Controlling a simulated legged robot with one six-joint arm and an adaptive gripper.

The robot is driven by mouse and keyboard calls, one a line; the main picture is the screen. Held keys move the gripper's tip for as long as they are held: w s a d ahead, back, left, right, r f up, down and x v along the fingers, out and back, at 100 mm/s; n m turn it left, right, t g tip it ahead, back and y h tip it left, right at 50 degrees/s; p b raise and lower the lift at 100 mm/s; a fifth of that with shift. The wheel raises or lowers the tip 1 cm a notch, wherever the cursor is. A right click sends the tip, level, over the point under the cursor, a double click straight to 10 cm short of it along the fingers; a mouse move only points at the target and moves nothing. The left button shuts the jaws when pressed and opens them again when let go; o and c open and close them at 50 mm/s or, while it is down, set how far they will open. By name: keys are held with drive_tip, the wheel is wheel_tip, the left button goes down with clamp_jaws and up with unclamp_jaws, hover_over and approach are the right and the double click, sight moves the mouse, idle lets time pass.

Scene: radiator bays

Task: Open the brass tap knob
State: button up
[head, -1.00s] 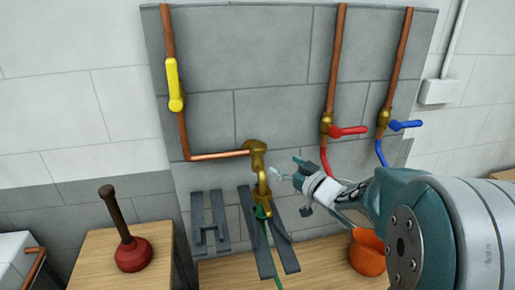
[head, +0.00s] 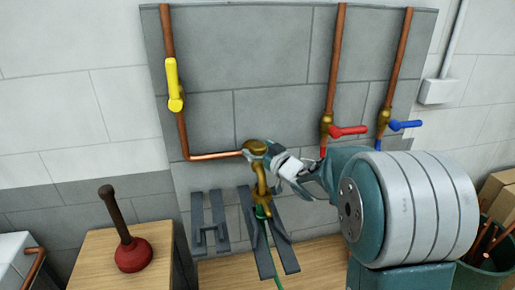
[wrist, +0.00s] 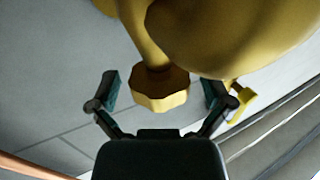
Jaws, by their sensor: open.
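The brass tap (head: 262,190) hangs at the end of the copper pipe on the grey wall panel, in the middle of the head view. In the wrist view its faceted brass knob (wrist: 160,90) faces me on a short stem. My gripper (wrist: 160,92) is open, with one finger on each side of the knob; gaps show between the fingertips and the knob. In the head view my gripper (head: 272,155) is at the upper part of the tap and hides the knob. A large rounded brass part (wrist: 235,35) of the tap fills the wrist view's upper right.
A yellow-handled valve (head: 173,85) is at upper left; red-handled (head: 347,131) and blue-handled (head: 405,125) valves are at right. A green hose (head: 263,212) hangs below the tap by dark brackets (head: 210,222). A plunger (head: 128,240) stands on a wooden top at left.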

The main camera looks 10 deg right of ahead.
drive_tip(key=c, duration=1.1)
drive_tip(key=shift+c, duration=0.2)
drive_tip(key=shift+r+y, duration=0.1)
drive_tip(key=shift+y, duration=0.2)
drive_tip(key=shift+n+g+y, duration=1.3)
drive_tip(key=shift+n+y, duration=0.2)
drive_tip(key=shift+y, duration=0.2)
drive_tip(key=o, duration=1.1)
drive_tip(key=shift+o, duration=0.2)
